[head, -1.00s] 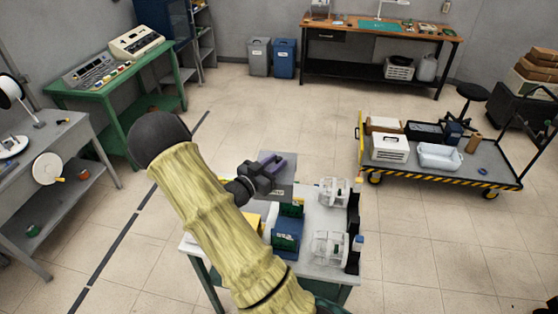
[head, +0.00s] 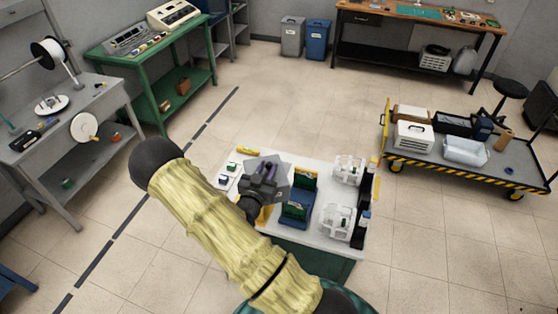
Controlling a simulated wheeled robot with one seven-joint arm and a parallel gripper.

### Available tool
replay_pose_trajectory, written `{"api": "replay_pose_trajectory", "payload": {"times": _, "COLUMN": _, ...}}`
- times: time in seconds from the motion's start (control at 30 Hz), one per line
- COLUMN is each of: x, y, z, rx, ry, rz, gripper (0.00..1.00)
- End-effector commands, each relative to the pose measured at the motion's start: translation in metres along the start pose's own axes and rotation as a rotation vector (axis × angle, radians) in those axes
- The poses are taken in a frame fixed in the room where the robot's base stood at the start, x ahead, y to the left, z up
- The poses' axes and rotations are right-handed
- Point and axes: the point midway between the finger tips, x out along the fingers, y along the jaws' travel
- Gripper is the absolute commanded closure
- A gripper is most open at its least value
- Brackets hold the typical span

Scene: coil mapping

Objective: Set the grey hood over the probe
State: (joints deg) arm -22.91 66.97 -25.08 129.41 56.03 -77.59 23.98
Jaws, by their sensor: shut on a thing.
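My gripper (head: 267,170) is shut on the grey hood (head: 284,178), a dark grey angular piece around and beyond the fingers. It appears over the far left-middle part of the small white-topped table (head: 312,166). Its height above the tabletop cannot be told. I cannot make out the probe; the hood, gripper and my arm hide part of the tabletop.
Right of the hood stand a blue holder with green boards (head: 298,206) and two clear devices (head: 348,170). Small items (head: 228,174) and a yellow bar (head: 248,151) lie left. A cart (head: 459,158) stands right; open floor lies beyond the table.

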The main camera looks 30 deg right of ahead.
Motion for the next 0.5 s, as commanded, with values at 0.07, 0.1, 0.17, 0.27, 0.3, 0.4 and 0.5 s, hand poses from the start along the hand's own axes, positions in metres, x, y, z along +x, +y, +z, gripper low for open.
{"api": "replay_pose_trajectory", "payload": {"times": 0.07, "x": -0.009, "y": -0.009, "z": 0.012, "rx": -0.006, "ry": -0.002, "rz": -0.059, "gripper": 1.00}}
{"api": "replay_pose_trajectory", "payload": {"times": 0.1, "x": -0.013, "y": -0.014, "z": 0.018, "rx": -0.007, "ry": -0.001, "rz": -0.092, "gripper": 1.00}}
{"api": "replay_pose_trajectory", "payload": {"times": 0.17, "x": -0.021, "y": -0.021, "z": 0.028, "rx": -0.009, "ry": -0.002, "rz": -0.146, "gripper": 1.00}}
{"api": "replay_pose_trajectory", "payload": {"times": 0.27, "x": -0.038, "y": -0.035, "z": 0.049, "rx": -0.011, "ry": -0.002, "rz": -0.254, "gripper": 1.00}}
{"api": "replay_pose_trajectory", "payload": {"times": 0.3, "x": -0.045, "y": -0.041, "z": 0.060, "rx": -0.011, "ry": -0.003, "rz": -0.302, "gripper": 1.00}}
{"api": "replay_pose_trajectory", "payload": {"times": 0.4, "x": -0.065, "y": -0.052, "z": 0.086, "rx": -0.011, "ry": -0.003, "rz": -0.421, "gripper": 1.00}}
{"api": "replay_pose_trajectory", "payload": {"times": 0.5, "x": -0.084, "y": -0.061, "z": 0.117, "rx": -0.010, "ry": -0.003, "rz": -0.533, "gripper": 1.00}}
